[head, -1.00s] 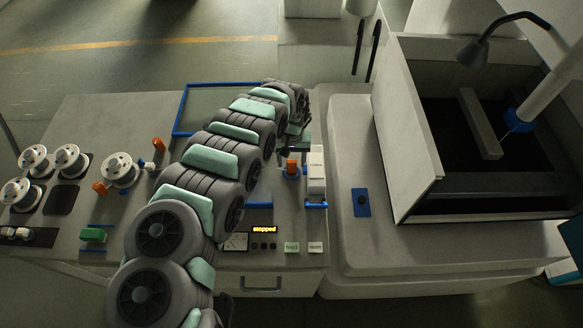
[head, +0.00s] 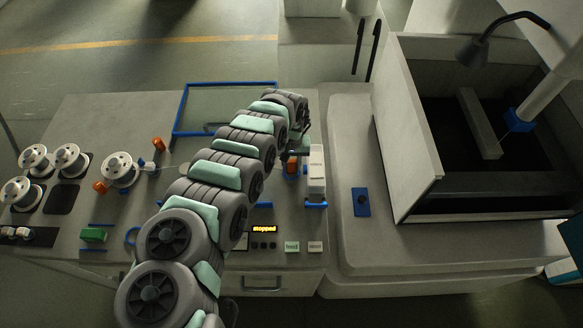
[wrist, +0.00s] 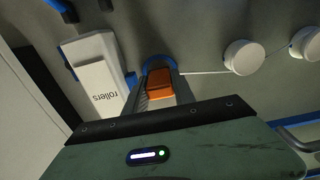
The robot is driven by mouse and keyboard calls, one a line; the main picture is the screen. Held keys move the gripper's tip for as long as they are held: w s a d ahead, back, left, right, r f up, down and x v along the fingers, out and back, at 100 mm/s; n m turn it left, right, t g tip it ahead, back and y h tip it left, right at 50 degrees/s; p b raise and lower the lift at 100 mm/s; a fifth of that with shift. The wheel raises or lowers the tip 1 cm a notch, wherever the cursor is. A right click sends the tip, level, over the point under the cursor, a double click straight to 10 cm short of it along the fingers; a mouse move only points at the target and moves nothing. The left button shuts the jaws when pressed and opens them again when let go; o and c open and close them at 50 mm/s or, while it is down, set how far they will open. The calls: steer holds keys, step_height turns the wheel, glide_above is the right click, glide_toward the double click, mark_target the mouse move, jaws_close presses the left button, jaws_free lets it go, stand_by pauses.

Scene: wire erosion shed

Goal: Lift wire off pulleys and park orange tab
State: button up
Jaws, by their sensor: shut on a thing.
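The orange tab (wrist: 160,82) sits between the fingers of my gripper (wrist: 162,92) in the wrist view, and the gripper is shut on it. A blue ring-shaped piece (wrist: 158,63) curves behind the tab. A thin pale wire (wrist: 205,73) runs from beside the tab to a white round pulley (wrist: 243,57), then toward a second white pulley (wrist: 307,42). In the head view the orange tab (head: 291,166) is beside the white rollers housing (head: 316,170), and my gripper (head: 297,153) is at it, partly hidden by my arm. My arm also hides part of the wire path.
The rollers housing (wrist: 94,75) stands close beside my gripper. White spools (head: 120,169) and orange posts (head: 158,143) are at the left. The display (head: 264,229) reads "stopped". A blue frame (head: 178,108) lies behind my arm, and a tall-walled tank (head: 405,130) stands right.

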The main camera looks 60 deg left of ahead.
jaws_close()
steer(key=shift+r, duration=0.1)
step_height(320, 180, up, 20)
steer(key=f+p, duration=0.1)
steer(key=p, duration=0.2)
steer(key=b, duration=0.2)
glide_above(291, 161)
steer(key=shift+w+f, duration=0.1)
steer(key=shift+f, duration=2.35)
steer(key=shift+f, duration=0.15)
steer(key=shift+f+b, duration=0.3)
steer(key=shift+f, duration=0.2)
